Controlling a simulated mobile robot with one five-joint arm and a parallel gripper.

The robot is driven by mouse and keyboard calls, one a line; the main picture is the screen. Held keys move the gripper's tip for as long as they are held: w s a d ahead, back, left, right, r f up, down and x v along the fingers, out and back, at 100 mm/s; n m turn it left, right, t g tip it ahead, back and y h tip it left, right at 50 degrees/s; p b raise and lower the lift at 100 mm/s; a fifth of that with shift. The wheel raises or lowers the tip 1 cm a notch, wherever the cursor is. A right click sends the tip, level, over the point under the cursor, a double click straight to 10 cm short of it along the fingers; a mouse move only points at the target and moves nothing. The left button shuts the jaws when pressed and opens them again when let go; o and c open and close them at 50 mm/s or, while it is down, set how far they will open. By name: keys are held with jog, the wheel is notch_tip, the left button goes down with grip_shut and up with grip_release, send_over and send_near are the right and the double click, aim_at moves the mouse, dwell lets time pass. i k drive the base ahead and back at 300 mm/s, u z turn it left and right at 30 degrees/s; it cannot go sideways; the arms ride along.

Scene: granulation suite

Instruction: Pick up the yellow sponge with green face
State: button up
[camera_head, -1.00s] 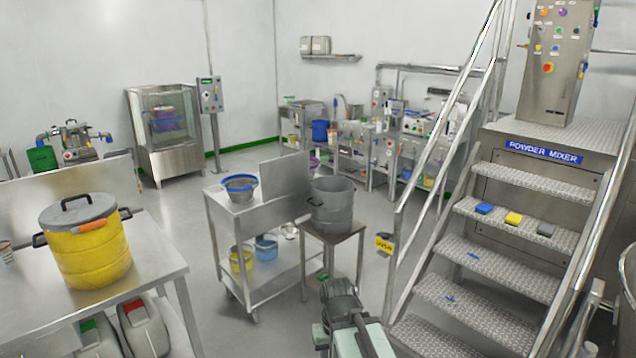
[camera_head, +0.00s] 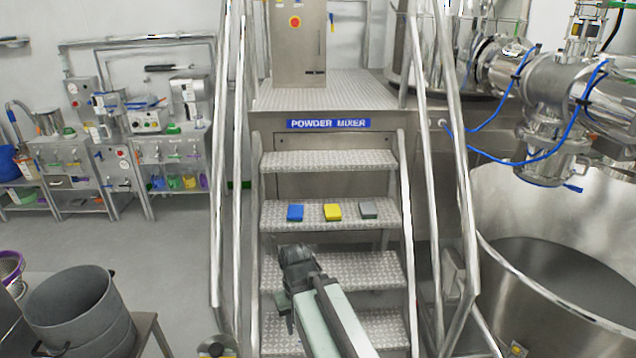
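The yellow sponge (camera_head: 332,212) lies on a metal stair tread (camera_head: 284,221) in the middle of the view. A green face cannot be made out at this size. A blue block (camera_head: 295,213) lies to its left and a grey-green block (camera_head: 368,209) to its right, both apart from it. My gripper (camera_head: 293,254) is at the end of my arm, low in the view and left of the sponge in the picture, apart from it. Its fingers are too small and dark to tell whether they are open or shut.
Metal handrails (camera_head: 231,160) flank the stairs on both sides. A large steel vessel (camera_head: 560,260) stands at the right, with pipework above. A grey bucket (camera_head: 80,312) stands at the lower left. Workbenches line the back left, with free floor before them.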

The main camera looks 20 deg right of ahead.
aim_at(332, 212)
jog(key=z, duration=0.15)
jog(key=i, duration=1)
jog(key=z, duration=0.3)
jog(key=k, duration=0.7)
jog(key=z, duration=0.25)
jog(key=i, duration=0.7)
jog(key=u, duration=0.1)
